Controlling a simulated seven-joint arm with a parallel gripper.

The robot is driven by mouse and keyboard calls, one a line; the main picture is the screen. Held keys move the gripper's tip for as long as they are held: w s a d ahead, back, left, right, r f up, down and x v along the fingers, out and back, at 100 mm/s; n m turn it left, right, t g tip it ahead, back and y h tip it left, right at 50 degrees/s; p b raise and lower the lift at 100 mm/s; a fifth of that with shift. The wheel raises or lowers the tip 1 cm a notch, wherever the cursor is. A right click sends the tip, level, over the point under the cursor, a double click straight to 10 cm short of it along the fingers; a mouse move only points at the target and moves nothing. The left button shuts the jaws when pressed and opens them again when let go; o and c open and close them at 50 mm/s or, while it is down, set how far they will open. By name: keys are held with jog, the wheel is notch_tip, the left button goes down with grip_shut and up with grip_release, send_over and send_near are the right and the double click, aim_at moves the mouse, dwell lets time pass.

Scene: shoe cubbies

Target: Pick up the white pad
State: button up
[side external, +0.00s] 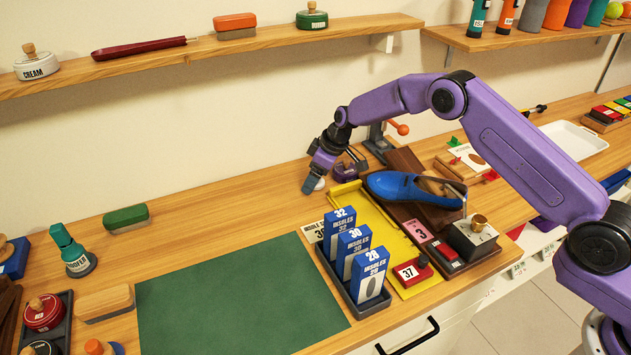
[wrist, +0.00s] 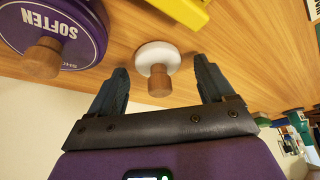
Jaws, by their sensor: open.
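The white pad (wrist: 157,50) is a small round white disc with a wooden knob standing on it. In the wrist view it lies on the wooden bench, with its knob between my fingers. My gripper (wrist: 162,72) is open, one finger to each side of the knob and apart from it. In the side external view my gripper (side external: 311,186) is low over the bench behind the yellow tray.
A purple tin (wrist: 75,22) marked SOFTEN, with a wooden knob, stands close to the left finger in the wrist view.

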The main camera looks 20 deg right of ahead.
jog(key=c, duration=1.2)
jog(key=shift+r, duration=0.1)
jog(key=shift+r, duration=0.45)
notch_tip(320, 180, up, 2)
jog(key=shift+r, duration=0.2)
jog(key=s+d+r, duration=0.1)
jog(key=s+r, duration=0.2)
jog(key=s, duration=0.1)
jog(key=s+d+r, duration=0.1)
jog(key=s+r, duration=0.2)
jog(key=s, duration=0.2)
jog(key=s+d+r, duration=0.2)
jog(key=s+r, duration=0.1)
jog(key=s, duration=0.1)
jog(key=shift+s+d+r, duration=0.1)
jog(key=shift+s+r, duration=0.1)
jog(key=shift+r, duration=0.1)
